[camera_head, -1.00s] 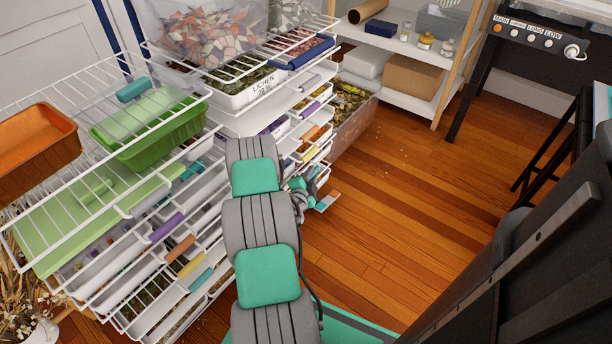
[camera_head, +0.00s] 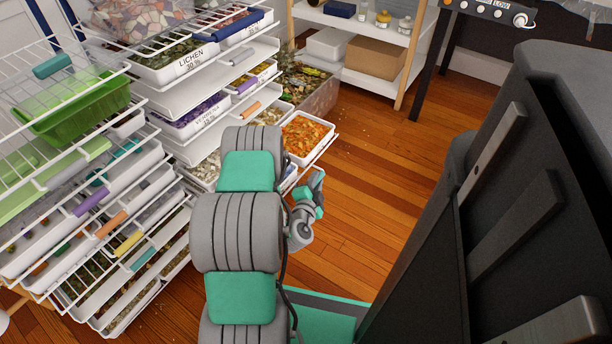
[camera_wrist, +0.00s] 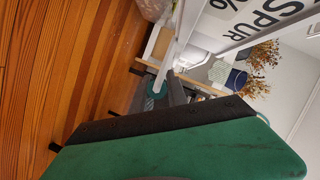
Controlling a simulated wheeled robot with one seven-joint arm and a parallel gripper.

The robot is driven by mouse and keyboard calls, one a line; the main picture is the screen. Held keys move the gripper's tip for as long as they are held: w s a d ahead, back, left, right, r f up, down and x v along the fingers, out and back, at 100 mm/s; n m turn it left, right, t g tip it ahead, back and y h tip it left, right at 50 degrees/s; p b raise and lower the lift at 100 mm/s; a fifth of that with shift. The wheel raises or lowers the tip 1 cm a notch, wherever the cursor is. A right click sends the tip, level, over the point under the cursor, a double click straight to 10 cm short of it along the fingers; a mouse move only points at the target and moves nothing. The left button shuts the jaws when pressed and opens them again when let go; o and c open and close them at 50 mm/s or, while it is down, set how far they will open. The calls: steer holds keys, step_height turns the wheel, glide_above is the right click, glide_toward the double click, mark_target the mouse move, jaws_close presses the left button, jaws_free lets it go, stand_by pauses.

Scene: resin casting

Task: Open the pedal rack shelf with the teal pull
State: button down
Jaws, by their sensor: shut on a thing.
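The right-hand pedal rack carries several stacked shelves with petal trays. A low shelf stands out from it, with a tray of orange petals (camera_head: 307,137) at its front end and a paler tray behind. My gripper (camera_head: 314,193) is low in front of that shelf, just past my arm. In the wrist view, a dark-edged green finger of my gripper fills the foreground. My gripper is shut on the pull; the grip itself is mostly hidden.
A left rack with a green bin (camera_head: 75,110) and coloured pulls stands beside it. A purple-petal tray (camera_head: 200,117) sits higher on the right rack. A black stand (camera_head: 540,200) rises at right. Wooden floor (camera_head: 390,180) is open between.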

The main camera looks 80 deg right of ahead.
steer(key=shift+s+a, duration=0.2)
steer(key=shift+s, duration=0.35)
steer(key=shift+s+a, duration=0.15)
steer(key=shift+s, duration=0.4)
steer(key=shift+r, duration=0.1)
steer(key=c, duration=1.3)
jaws_free()
steer(key=shift+w, duration=0.1)
steer(key=shift+a, duration=0.15)
steer(key=b+v, duration=0.1)
steer(key=v, duration=0.6)
steer(key=shift+a+b, duration=0.3)
steer(key=shift+b, duration=0.1)
